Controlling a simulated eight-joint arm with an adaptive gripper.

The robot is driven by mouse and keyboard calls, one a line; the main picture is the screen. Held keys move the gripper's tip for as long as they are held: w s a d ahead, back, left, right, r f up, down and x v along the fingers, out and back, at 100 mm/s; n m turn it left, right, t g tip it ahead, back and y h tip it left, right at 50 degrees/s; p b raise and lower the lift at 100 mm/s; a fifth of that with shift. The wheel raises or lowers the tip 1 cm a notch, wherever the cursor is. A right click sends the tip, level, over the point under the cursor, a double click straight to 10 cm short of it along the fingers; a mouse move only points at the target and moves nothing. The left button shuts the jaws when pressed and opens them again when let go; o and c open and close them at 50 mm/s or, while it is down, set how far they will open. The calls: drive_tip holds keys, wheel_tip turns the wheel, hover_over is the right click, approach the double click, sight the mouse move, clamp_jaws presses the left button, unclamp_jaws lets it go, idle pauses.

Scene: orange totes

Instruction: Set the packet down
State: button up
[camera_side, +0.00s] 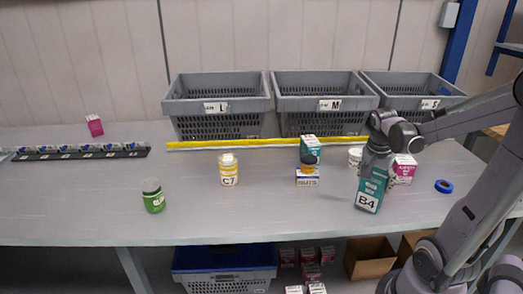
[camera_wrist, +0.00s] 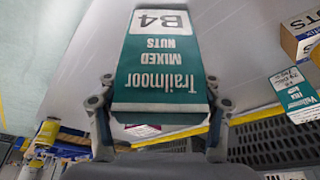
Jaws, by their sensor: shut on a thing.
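The packet (camera_side: 370,190) is a teal and white carton marked B4. In the wrist view the packet (camera_wrist: 160,62) reads Trailmoor Mixed Nuts and fills the space between the fingers. My gripper (camera_side: 376,160) is shut on its upper end and holds it slightly tilted over the front right part of the table. My gripper's fingers (camera_wrist: 160,110) press on both sides of it in the wrist view. I cannot tell whether its lower edge touches the table.
A magenta and white box (camera_side: 404,170) and a white tub (camera_side: 355,157) stand close behind the packet. Grey crates (camera_side: 218,104) line the back. A blue ring (camera_side: 443,186) lies right.

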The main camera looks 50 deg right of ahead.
drive_tip(key=shift+f, duration=0.1)
drive_tip(key=o, duration=1.2)
drive_tip(key=shift+f, duration=0.1)
drive_tip(key=shift+o, duration=0.2)
drive_tip(key=v, duration=1.2)
drive_tip(key=w+a+f+n+t+y, duration=0.1)
drive_tip(key=w+a+f+n+t, duration=0.1)
drive_tip(key=a+n, duration=0.4)
drive_tip(key=w+a+f+n+t+y, duration=0.1)
drive_tip(key=w+a+n, duration=0.3)
drive_tip(key=a, duration=0.5)
drive_tip(key=w+a+f+n+t+y, duration=0.1)
drive_tip(key=w+a+f+n+t, duration=0.1)
drive_tip(key=a+n, duration=0.6)
drive_tip(key=shift+w+f+t, duration=0.35)
drive_tip(key=shift+w+t, duration=0.2)
drive_tip(key=shift+t, duration=0.55)
